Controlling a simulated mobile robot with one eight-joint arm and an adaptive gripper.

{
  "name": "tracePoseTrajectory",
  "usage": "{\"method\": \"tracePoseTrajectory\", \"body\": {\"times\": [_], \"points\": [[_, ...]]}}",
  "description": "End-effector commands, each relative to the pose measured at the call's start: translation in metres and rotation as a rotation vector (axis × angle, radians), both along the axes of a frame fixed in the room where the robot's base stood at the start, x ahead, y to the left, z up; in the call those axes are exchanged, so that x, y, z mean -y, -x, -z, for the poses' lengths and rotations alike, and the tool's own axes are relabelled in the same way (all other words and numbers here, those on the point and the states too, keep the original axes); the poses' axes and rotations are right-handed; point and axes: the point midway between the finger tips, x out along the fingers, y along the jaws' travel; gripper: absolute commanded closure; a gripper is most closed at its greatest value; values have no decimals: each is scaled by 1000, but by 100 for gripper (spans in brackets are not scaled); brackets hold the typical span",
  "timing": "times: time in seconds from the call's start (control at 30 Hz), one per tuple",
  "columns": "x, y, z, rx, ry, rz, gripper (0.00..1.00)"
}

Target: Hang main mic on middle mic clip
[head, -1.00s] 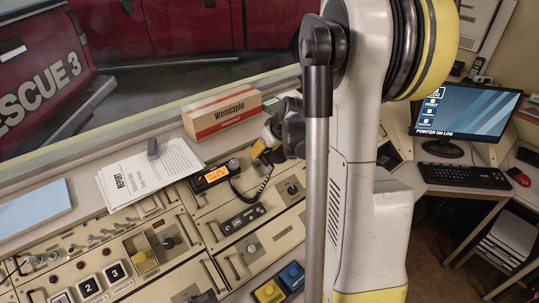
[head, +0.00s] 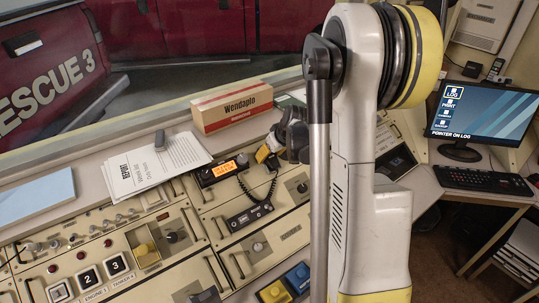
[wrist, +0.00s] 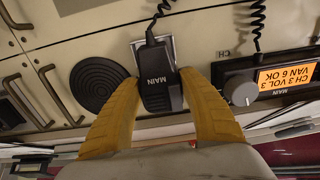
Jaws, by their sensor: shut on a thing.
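In the wrist view, the yellow fingers of my gripper (wrist: 160,98) are shut on the main mic (wrist: 160,88), black and marked MAIN, with a coiled cord at its far end. A pale metal plate (wrist: 168,46) shows behind the mic. I cannot tell whether it is a mic clip, or whether the mic touches it. In the head view, my gripper (head: 263,153) is above the console beside the orange-lit radio (head: 222,169), partly hidden by my arm. The middle mic clip cannot be made out for certain.
A round speaker grille (wrist: 99,84) lies left of the mic and the lit radio (wrist: 268,80) right of it. A second coiled cord (wrist: 258,22) hangs nearby. A cardboard box (head: 232,107) and papers (head: 157,165) sit on the ledge behind the console.

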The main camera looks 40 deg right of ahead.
Motion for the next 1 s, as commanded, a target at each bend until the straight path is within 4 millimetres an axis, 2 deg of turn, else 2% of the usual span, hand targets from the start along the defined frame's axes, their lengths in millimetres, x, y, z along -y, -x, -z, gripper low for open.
{"method": "tracePoseTrajectory", "body": {"times": [0.07,0.1,0.17,0.2,0.57,0.67,1.0], "points": [[0,0,-1,0,0,0,90],[0,0,-1,0,0,0,49],[0,0,-1,0,0,0,30],[0,0,-1,0,0,0,27],[0,3,-5,0,0,0,27],[-1,10,-16,0,0,0,27],[-3,49,-76,0,0,2,27]]}}
